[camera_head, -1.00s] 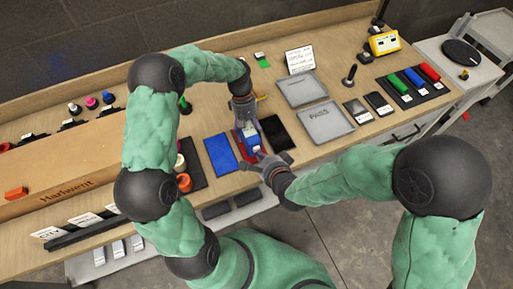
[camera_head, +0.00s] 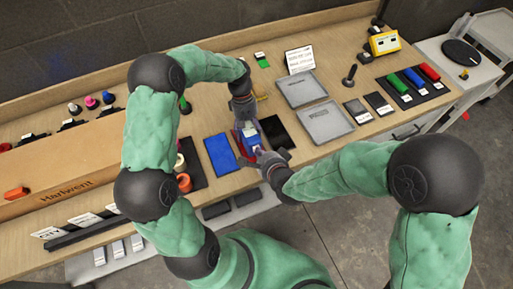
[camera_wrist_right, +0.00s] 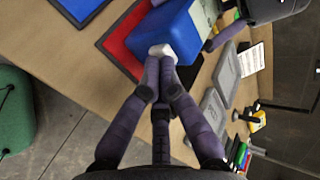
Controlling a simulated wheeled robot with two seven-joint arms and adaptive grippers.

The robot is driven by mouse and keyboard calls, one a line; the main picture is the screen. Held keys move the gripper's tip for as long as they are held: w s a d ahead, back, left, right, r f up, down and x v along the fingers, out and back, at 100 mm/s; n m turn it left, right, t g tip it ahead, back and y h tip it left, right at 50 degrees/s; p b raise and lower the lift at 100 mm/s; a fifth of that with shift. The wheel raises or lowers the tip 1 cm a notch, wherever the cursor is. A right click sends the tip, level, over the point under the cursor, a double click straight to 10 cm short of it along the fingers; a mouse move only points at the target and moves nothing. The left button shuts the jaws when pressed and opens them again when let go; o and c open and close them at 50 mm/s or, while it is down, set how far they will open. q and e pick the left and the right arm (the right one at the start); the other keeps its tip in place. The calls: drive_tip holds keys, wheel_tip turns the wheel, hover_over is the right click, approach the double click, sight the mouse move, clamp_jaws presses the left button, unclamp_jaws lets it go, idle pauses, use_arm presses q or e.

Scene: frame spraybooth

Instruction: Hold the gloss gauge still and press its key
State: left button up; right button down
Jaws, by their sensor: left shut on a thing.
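The gloss gauge (camera_head: 252,139), a blue block with a pale top, sits on a red mat (camera_wrist_right: 122,42) on the bench. My left gripper (camera_head: 244,122) is shut on it from its far side; one of its fingers also shows at the top right of the right wrist view. The white key (camera_wrist_right: 161,50) is on the gauge's near end in the right wrist view. My right gripper (camera_wrist_right: 162,68) has its fingertips together, right at the key. They overlap its lower edge; I cannot tell how far it is pressed.
A blue mat (camera_head: 220,154) lies left of the gauge and a black mat (camera_head: 282,132) right of it. Grey trays (camera_head: 326,122) stand farther right. Orange and white pots are near my left arm. Bare bench shows behind the gauge.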

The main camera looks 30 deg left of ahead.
use_arm(q)
drive_tip(key=shift+s+f, duration=0.2)
drive_tip(key=shift+f, duration=0.05)
use_arm(e)
drive_tip(key=shift+s+d, duration=1.6)
drive_tip(key=shift+d, duration=0.25)
use_arm(q)
drive_tip(key=o, duration=1.6)
drive_tip(key=shift+w, duration=0.1)
drive_tip(key=shift+r, duration=0.1)
drive_tip(key=shift+w+r, duration=0.1)
drive_tip(key=shift+w+a+r, duration=0.15)
drive_tip(key=shift+a+r, duration=0.05)
drive_tip(key=shift+r, duration=0.25)
drive_tip(key=v, duration=1)
drive_tip(key=shift+w+a+r, duration=0.1)
drive_tip(key=shift+r, duration=0.25)
